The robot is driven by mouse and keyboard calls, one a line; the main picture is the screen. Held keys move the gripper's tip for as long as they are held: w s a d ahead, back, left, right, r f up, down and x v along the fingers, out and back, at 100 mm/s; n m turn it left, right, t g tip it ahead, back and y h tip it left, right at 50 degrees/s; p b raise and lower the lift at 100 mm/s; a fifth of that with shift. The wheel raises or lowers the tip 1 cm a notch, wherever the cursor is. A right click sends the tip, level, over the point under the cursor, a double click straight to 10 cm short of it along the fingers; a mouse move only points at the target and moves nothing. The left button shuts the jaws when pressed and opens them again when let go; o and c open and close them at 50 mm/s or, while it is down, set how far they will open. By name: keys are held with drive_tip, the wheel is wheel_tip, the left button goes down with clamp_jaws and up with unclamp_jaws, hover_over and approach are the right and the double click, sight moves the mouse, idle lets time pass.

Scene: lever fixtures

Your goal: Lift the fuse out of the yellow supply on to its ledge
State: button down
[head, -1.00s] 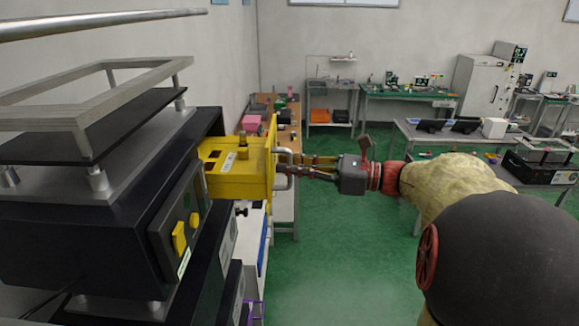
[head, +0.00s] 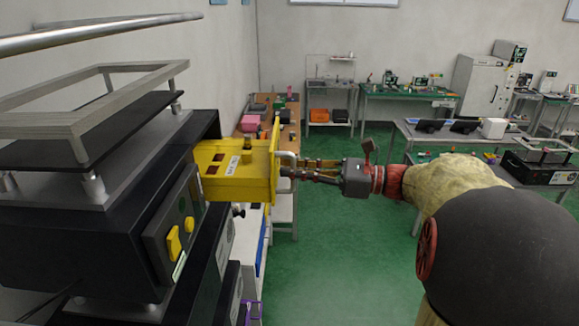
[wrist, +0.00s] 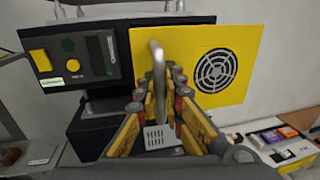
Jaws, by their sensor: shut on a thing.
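The yellow supply (head: 225,187) is a box sticking out of a black housing at left in the head view. Its yellow front plate, with a round fan grille, shows in the wrist view (wrist: 195,40). A small dark-tipped brass knob, possibly the fuse (head: 248,141), stands upright on its top beside a white label. A grey bar handle (wrist: 158,75) is on the front plate. My gripper (head: 292,171) is shut on this handle, fingers on both sides of it in the wrist view (wrist: 160,95). I cannot tell which surface is the ledge.
The black housing (head: 75,245) carries a grey metal frame (head: 60,125) and a control panel with yellow switches (head: 174,240). A wooden-topped bench (head: 290,120) stands behind the supply. Green floor (head: 335,240) is open below my arm.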

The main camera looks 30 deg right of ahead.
drive_tip(key=c, duration=2.1)
unclamp_jaws()
drive_tip(key=shift+s+d, duration=0.15)
drive_tip(key=shift+d, duration=0.1)
drive_tip(key=shift+o, duration=0.9)
drive_tip(key=shift+a, duration=0.15)
drive_tip(key=v, duration=1.2)
